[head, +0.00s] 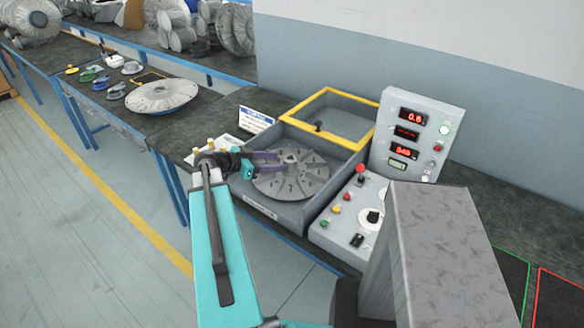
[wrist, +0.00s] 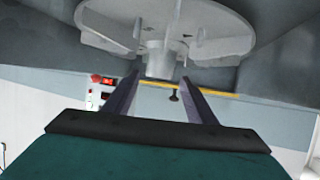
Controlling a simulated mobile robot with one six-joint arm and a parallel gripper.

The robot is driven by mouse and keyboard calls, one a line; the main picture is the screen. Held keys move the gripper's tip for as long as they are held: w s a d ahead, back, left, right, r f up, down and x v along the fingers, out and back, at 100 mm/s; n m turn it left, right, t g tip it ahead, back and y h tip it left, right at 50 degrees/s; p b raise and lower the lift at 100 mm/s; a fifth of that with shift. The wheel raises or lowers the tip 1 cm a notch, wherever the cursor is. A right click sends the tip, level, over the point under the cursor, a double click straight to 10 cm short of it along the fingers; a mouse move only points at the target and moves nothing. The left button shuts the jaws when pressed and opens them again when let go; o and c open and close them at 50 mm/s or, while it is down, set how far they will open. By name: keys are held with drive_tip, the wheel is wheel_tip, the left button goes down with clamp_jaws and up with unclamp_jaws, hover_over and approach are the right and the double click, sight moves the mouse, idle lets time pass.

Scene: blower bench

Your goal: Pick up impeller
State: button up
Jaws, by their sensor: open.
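The impeller (head: 305,180), a grey disc with slots and a raised hub, lies flat in the open grey box of the test machine. In the wrist view the disc (wrist: 220,45) fills the top, its hub (wrist: 160,62) pointing down in the picture. My gripper (head: 281,160) reaches over the disc from the left, its two purple fingers apart and empty. In the wrist view my gripper (wrist: 160,82) has its fingertips to either side of the hub. I cannot tell whether they touch it or stop short.
The box's yellow-framed lid (head: 331,114) stands open behind. A control panel (head: 412,135) rises to the right. Another grey disc (head: 162,95) and small clamps (head: 116,91) lie on the left bench. Green and red outlined areas mark the right bench.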

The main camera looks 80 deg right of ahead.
sight(286, 159)
drive_tip(key=shift+p+x, duration=0.95)
drive_tip(key=shift+x, duration=0.1)
drive_tip(key=shift+p+x, duration=0.7)
drive_tip(key=shift+x, duration=0.85)
drive_tip(key=shift+w, duration=0.1)
drive_tip(key=shift+d+r, duration=0.1)
drive_tip(key=shift+r, duration=0.05)
clamp_jaws()
